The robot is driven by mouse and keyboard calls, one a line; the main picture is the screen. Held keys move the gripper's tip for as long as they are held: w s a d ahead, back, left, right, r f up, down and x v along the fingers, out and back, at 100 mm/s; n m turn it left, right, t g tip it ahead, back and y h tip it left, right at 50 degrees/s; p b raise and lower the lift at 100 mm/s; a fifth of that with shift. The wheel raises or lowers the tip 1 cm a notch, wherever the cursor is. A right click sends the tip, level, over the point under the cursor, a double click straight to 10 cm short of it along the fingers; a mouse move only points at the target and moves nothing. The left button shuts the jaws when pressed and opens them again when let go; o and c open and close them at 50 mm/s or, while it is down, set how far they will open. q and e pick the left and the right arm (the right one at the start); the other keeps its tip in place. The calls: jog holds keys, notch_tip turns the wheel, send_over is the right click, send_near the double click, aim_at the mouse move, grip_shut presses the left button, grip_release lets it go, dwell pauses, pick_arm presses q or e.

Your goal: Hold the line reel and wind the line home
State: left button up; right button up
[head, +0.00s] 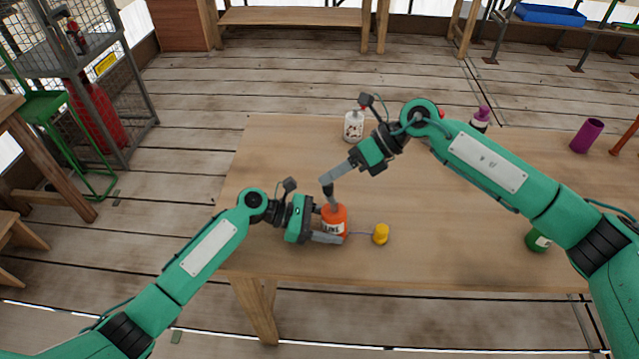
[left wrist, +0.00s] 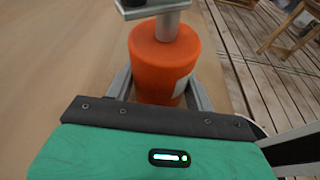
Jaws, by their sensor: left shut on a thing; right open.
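The orange line reel (head: 335,215), a squat cylinder with a white "LINE" label, stands upright on the table; it also fills the middle of the left wrist view (left wrist: 163,62). A grey post rises from its top. My left gripper (head: 328,226) is shut on the reel's body, one finger on each side. My right gripper (head: 330,180) is open, just above the reel at the dark upper end of the post; I cannot tell whether it touches. A thin line runs from the reel along the table to a yellow piece (head: 381,234) at the right.
The wooden table (head: 440,250) is clear around the yellow piece. A white bottle (head: 354,126) stands behind my right gripper. A purple-topped bottle (head: 481,118), a purple cylinder (head: 587,135) and a green object (head: 538,240) stand further right, near my right arm.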

aim_at(330, 196)
jog(key=d+f+n+t+y, duration=0.1)
jog(key=y, duration=0.1)
jog(key=d+n+y, duration=0.1)
jog(key=y, duration=0.1)
jog(key=shift+f+t, duration=0.4)
jog(key=d+f+t+y, duration=0.3)
jog(key=d+f+t, duration=0.1)
jog(key=d, duration=0.1)
jog(key=w+a+t, duration=0.1)
jog(key=w+a, duration=0.1)
jog(key=a, duration=0.8)
jog(key=shift+a+f, duration=0.25)
jog(key=shift+a, duration=0.05)
grip_shut()
